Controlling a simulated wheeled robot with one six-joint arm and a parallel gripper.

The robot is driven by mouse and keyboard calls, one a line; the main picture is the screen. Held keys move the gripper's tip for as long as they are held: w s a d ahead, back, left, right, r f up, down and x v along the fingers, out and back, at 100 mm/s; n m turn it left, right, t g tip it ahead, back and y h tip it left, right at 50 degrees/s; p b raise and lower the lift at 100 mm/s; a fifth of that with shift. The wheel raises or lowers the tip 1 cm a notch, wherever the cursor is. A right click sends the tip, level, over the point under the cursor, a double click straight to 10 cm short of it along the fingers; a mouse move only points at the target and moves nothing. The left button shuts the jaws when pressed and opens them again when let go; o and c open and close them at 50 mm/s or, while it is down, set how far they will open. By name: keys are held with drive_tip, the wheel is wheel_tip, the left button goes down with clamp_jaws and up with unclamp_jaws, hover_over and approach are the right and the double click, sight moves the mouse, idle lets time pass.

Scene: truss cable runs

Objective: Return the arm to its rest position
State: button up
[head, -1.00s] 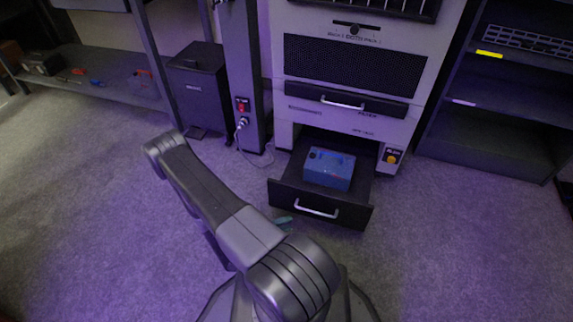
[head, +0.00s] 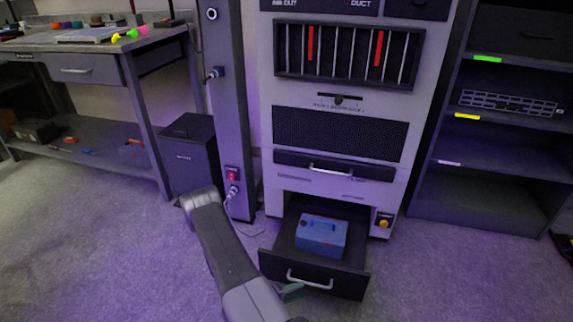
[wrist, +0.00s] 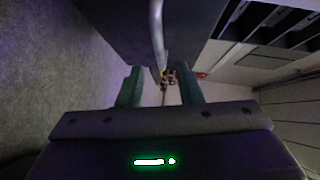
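My arm (head: 228,250) reaches forward and down in the head view. My gripper (wrist: 162,92) shows in the wrist view with its two green fingers spread and nothing gripped between them. In the head view a green finger (head: 290,292) shows just below the left end of the drawer handle (head: 310,281). The same silver handle (wrist: 157,35) runs down the top middle of the wrist view, ahead of the fingers; I cannot tell whether they touch it. The low drawer (head: 340,285) stands pulled out, with a blue box (head: 321,236) inside.
The pale cabinet (head: 337,187) rises behind the drawer. A dark post (head: 229,120) with a plugged cable and a black bin (head: 190,150) stand left of it. A workbench (head: 75,72) is at the left, a shelf rack (head: 495,155) at the right. Carpet (head: 90,245) is clear at the left.

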drive_tip(key=shift+b+x, duration=0.7)
drive_tip(key=shift+x, duration=2.3)
